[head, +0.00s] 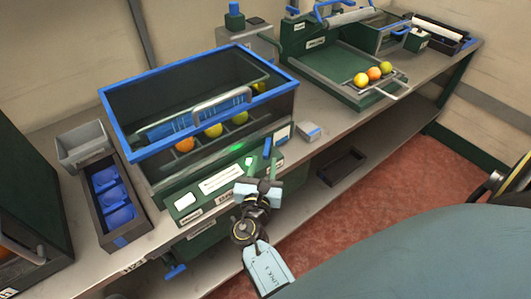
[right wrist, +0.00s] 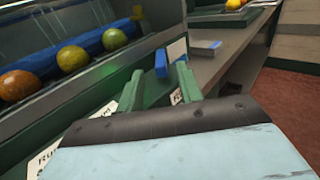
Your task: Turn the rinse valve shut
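A wash machine (head: 175,182) with a blue-rimmed tank stands on the bench. A small upright blue lever (head: 267,147) is at the right end of its front panel; it also shows in the right wrist view (right wrist: 161,64). I cannot tell for sure that this lever is the rinse valve. My right gripper (head: 261,168) is in front of the panel, its two green fingers apart with nothing between them. In the right wrist view its fingers (right wrist: 157,82) point towards the lever, which seems to stand beyond them. My left gripper is not in view.
A blue-handled tap (head: 175,271) is below the bench front. A box with blue compartments (head: 111,240) is at left. A green tray (head: 345,92) with fruit is at right. Red floor is open at the right.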

